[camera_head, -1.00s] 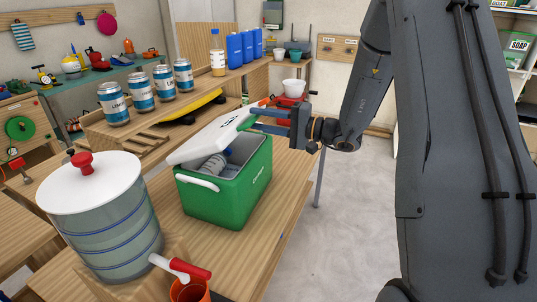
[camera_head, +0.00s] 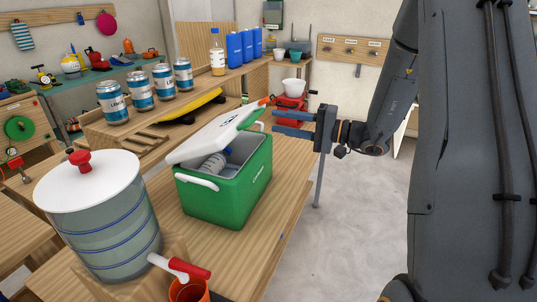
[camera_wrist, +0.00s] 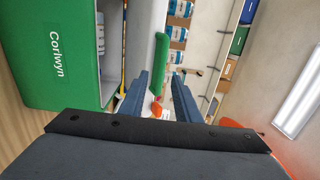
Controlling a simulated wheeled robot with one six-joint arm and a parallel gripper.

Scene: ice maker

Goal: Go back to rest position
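My gripper (camera_head: 275,121) is to the right of the green cooler (camera_head: 232,190). Its two blue fingers are apart, with nothing held between them. They point left towards the cooler's white lid (camera_head: 213,132), with a small gap between in the head view. The lid is tilted open over the cooler, and some light grey items (camera_head: 214,164) show inside. In the wrist view the fingers (camera_wrist: 160,80) are also apart, and the cooler's green side (camera_wrist: 60,55) fills the left.
A drinks dispenser (camera_head: 100,215) with a red-handled tap stands at the front left. Several cans (camera_head: 140,92) and a yellow item (camera_head: 195,103) sit on the raised shelf behind. The floor (camera_head: 350,230) right of the table is clear.

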